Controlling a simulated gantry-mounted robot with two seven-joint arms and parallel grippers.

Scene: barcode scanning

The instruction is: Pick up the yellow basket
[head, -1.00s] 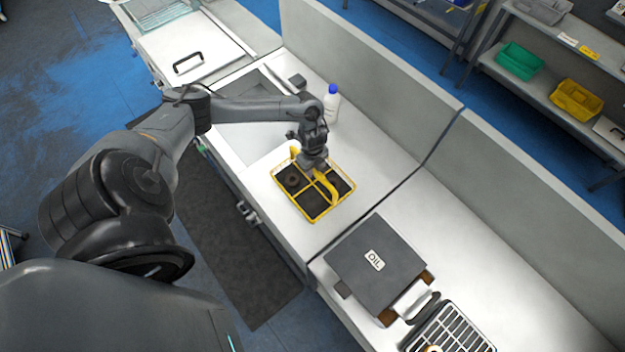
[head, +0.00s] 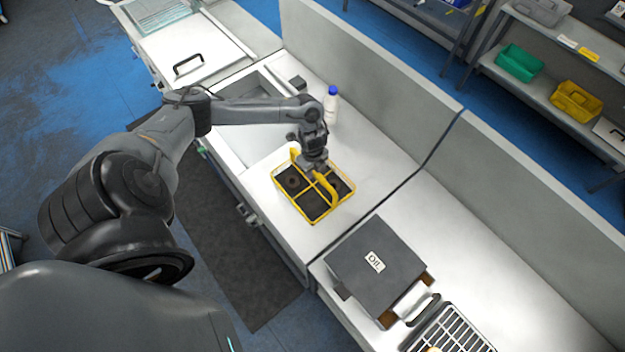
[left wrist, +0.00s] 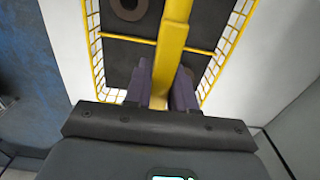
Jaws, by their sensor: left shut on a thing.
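The yellow basket (head: 291,208) is at the middle of the white counter in the head view, with a dark bottom and yellow dividers. A dark ring-shaped item lies in one compartment, seen in the left wrist view (left wrist: 129,8). My left gripper (head: 315,170) is above the basket, on its arched handle. In the left wrist view the left gripper's fingers (left wrist: 160,88) are on both sides of the yellow handle (left wrist: 172,45), shut on it. Whether the basket touches the counter is hard to tell. My right gripper is not in view.
A white bottle with a blue cap (head: 331,105) stands behind the basket. A sink (head: 240,115) lies to the left. A dark box marked OIL (head: 376,268) and a wire rack (head: 452,335) stand at the lower right. A low wall (head: 380,100) runs behind.

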